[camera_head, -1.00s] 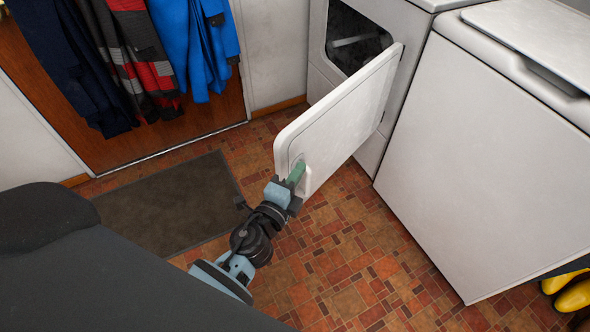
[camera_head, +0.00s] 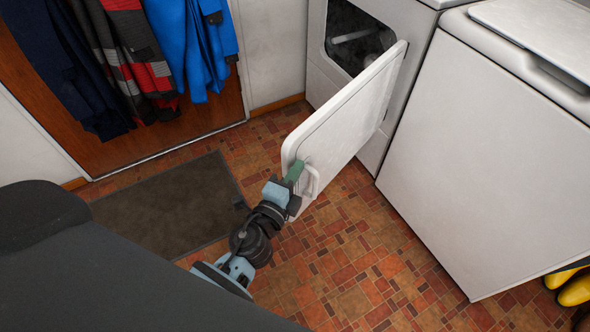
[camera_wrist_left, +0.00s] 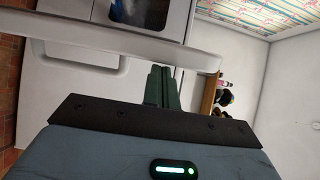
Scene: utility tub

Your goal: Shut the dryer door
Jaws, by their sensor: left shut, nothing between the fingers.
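The white dryer door (camera_head: 345,118) stands open, swung out from the dryer (camera_head: 408,70), whose dark opening (camera_head: 355,42) shows behind it. The door's recessed handle (camera_head: 309,183) is near its free edge. My left gripper (camera_head: 293,172) is at that free edge, beside the handle, with its green fingers shut and nothing between them. In the left wrist view the shut fingers (camera_wrist_left: 161,84) reach to the door's edge (camera_wrist_left: 130,43); I cannot tell if they touch it. My right gripper is not in view.
A white washer (camera_head: 490,150) stands to the right of the dryer. A dark mat (camera_head: 175,210) lies on the tiled floor at the left. Coats (camera_head: 130,50) hang on a wooden door at the back left. Yellow boots (camera_head: 573,288) are at the lower right.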

